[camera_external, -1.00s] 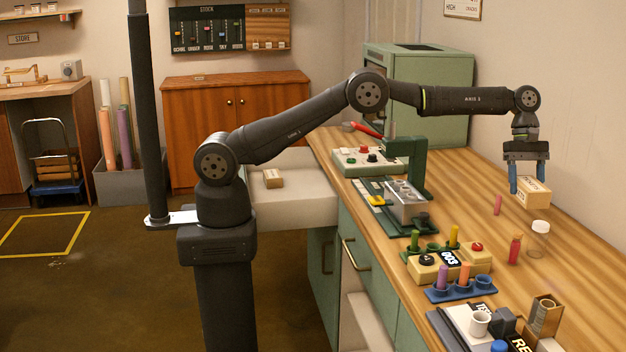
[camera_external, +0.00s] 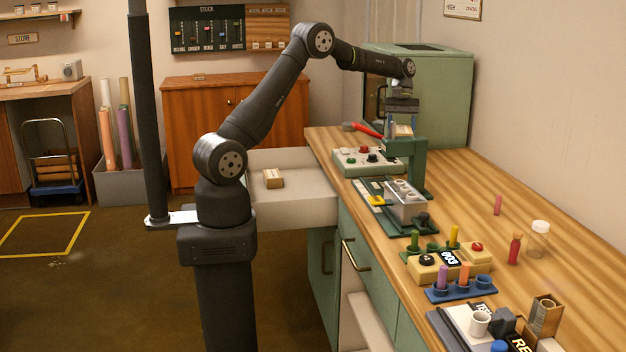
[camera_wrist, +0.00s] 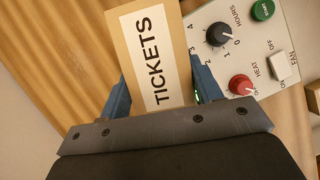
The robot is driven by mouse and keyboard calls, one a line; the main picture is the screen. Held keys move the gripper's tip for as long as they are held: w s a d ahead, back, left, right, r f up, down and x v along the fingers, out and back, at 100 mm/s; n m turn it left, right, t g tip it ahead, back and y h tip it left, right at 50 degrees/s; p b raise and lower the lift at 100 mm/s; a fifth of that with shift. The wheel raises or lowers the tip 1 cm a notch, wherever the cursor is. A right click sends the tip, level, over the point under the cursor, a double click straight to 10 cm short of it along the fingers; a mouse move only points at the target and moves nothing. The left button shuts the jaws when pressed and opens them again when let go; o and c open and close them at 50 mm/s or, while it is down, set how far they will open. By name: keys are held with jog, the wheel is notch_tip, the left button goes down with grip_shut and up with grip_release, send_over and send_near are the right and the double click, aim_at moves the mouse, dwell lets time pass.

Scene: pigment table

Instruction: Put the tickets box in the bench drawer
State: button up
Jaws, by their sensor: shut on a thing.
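The tickets box (camera_wrist: 150,62), tan with a white label reading TICKETS, is between the two blue fingers of my gripper (camera_wrist: 158,95) in the wrist view. My gripper is shut on it. In the external view my gripper (camera_external: 402,120) hangs above the back of the bench, and the box (camera_external: 401,131) shows partly behind the green press frame. The bench drawer (camera_external: 295,207) is pulled out at the left side of the bench. A small tan box (camera_external: 273,178) lies inside it, and the rest of its visible floor is clear.
A control panel with knobs (camera_external: 352,160) is near my gripper, and it also shows in the wrist view (camera_wrist: 270,45). The green press frame (camera_external: 419,165) stands close by. A green cabinet (camera_external: 440,95) is behind. Tube racks, a jar (camera_external: 540,236) and stamps crowd the front bench.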

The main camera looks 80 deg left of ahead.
jog(key=s+a, duration=0.3)
jog(key=s, duration=0.1)
jog(key=s+a, duration=0.3)
jog(key=s, duration=0.1)
jog(key=s+a, duration=0.3)
jog(key=s, duration=0.1)
jog(key=shift+a+f, duration=0.15)
jog(key=shift+f, duration=0.1)
jog(key=shift+m, duration=0.3)
jog(key=s+a, duration=0.1)
jog(key=s, duration=0.1)
jog(key=s+a+f, duration=0.1)
jog(key=s, duration=0.2)
jog(key=s+a+f, duration=0.1)
jog(key=s, duration=0.1)
jog(key=shift+s, duration=0.2)
jog(key=s+f, duration=0.5)
jog(key=s, duration=0.3)
jog(key=n+t, duration=0.1)
jog(key=n, duration=0.2)
send_over(277, 198)
jog(key=d, duration=0.1)
jog(key=f, duration=1.5)
jog(key=shift+w+f, duration=0.2)
jog(key=shift+f, duration=0.2)
jog(key=shift+s+a+f, duration=0.2)
jog(key=shift+a+f, duration=0.1)
jog(key=shift+f, duration=1.9)
